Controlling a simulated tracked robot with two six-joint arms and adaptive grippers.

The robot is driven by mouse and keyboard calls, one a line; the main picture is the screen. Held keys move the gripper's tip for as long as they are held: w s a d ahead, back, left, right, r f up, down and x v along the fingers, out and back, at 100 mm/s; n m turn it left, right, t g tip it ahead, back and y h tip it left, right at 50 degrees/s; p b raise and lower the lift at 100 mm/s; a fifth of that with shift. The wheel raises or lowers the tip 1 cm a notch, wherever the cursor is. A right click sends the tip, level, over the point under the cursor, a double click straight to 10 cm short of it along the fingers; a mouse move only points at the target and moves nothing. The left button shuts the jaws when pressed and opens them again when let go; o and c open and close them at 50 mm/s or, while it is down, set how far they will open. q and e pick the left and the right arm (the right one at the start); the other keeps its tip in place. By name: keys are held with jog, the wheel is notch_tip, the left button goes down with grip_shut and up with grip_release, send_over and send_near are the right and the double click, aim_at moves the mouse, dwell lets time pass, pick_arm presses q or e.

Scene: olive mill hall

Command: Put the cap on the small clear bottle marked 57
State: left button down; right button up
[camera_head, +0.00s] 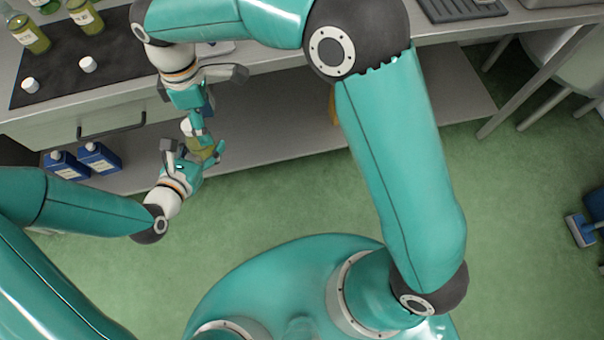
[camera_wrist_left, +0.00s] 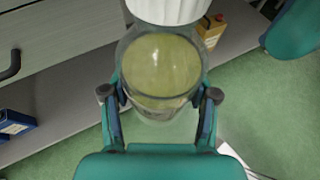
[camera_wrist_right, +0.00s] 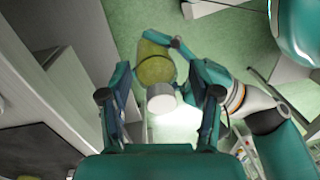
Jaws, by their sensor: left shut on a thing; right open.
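A small clear bottle (camera_head: 207,151) with yellow-green liquid is held in my left gripper (camera_head: 197,158), which is shut on its body. The bottle also fills the middle of the left wrist view (camera_wrist_left: 160,70). A white ribbed cap (camera_wrist_left: 170,8) is at its mouth; I cannot tell how firmly it sits. The cap shows in the right wrist view (camera_wrist_right: 161,98) between the spread fingers of my right gripper (camera_wrist_right: 160,118), which is open and close to the cap. No number on the bottle is readable.
On the counter's dark mat (camera_head: 55,65) stand more oil bottles (camera_head: 30,38) and two loose white caps (camera_head: 88,64). Two blue containers (camera_head: 66,165) stand on the lower shelf (camera_head: 290,125). A drawer handle (camera_head: 112,130) sticks out near my grippers. The green floor in front is clear.

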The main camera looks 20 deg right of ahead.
jog(key=s+d+f+m+y, duration=0.1)
jog(key=s+d+f+m, duration=0.3)
jog(key=f, duration=0.5)
jog(key=s+d+f+m+t+y, duration=0.1)
jog(key=s+d+f+m, duration=0.4)
jog(key=s+f+m, duration=0.2)
jog(key=s+d+f+m+t+y, duration=0.1)
jog(key=s+d+f+m, duration=0.4)
jog(key=f, duration=0.6)
jog(key=shift+s+f+m+y, duration=0.35)
jog(key=shift+m+y, duration=0.05)
jog(key=shift+m, duration=0.1)
pick_arm(q)
jog(key=shift+r, duration=0.1)
